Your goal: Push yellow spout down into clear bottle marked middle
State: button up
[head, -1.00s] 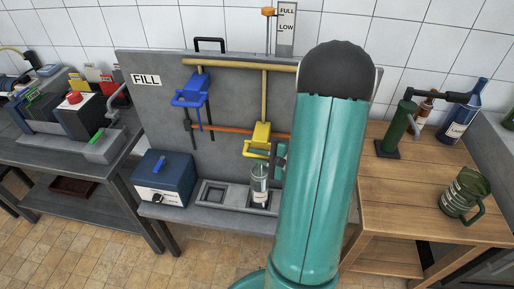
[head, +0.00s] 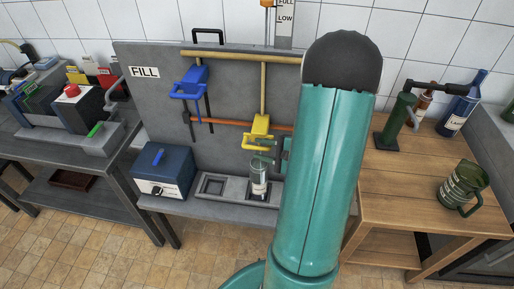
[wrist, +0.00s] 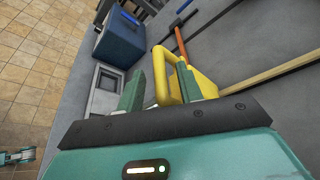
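The yellow spout (head: 260,125) hangs on the front of the grey stand, on a yellow pipe, with a looped handle at its front. It also shows in the wrist view (wrist: 201,82). The clear bottle (head: 259,172) stands upright below it in a tray recess; its dark and white label is too small to read. The spout is above the bottle, apart from it. My gripper (wrist: 160,84) is open, its fingers apart with part of the yellow handle showing between them. In the head view my arm hides most of the gripper.
A blue spout (head: 190,82) hangs to the left on the same stand, above an empty tray recess (head: 212,186). A blue box (head: 163,172) stands left of the tray. A wooden table (head: 400,190) on the right holds a green mug (head: 462,187) and bottles.

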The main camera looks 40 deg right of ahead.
jog(key=v, duration=1.1)
jog(key=shift+s, duration=0.15)
jog(key=w+a+r+n+g+y, duration=0.1)
jog(key=a+r+n+g, duration=0.1)
jog(key=a+n+g, duration=0.35)
jog(key=w+a+r+n+g+y, duration=0.1)
jog(key=w+a+r+n+g, duration=0.15)
jog(key=a, duration=0.65)
jog(key=w+a+r+n+g+y, duration=0.1)
jog(key=a+r+n+g, duration=0.25)
jog(key=a, duration=0.45)
jog(key=s+a+r+n+t+h, duration=0.2)
jog(key=a+r+n+h, duration=0.6)
jog(key=n, duration=0.1)
jog(key=shift+s+a, duration=0.15)
jog(key=shift+s, duration=0.1)
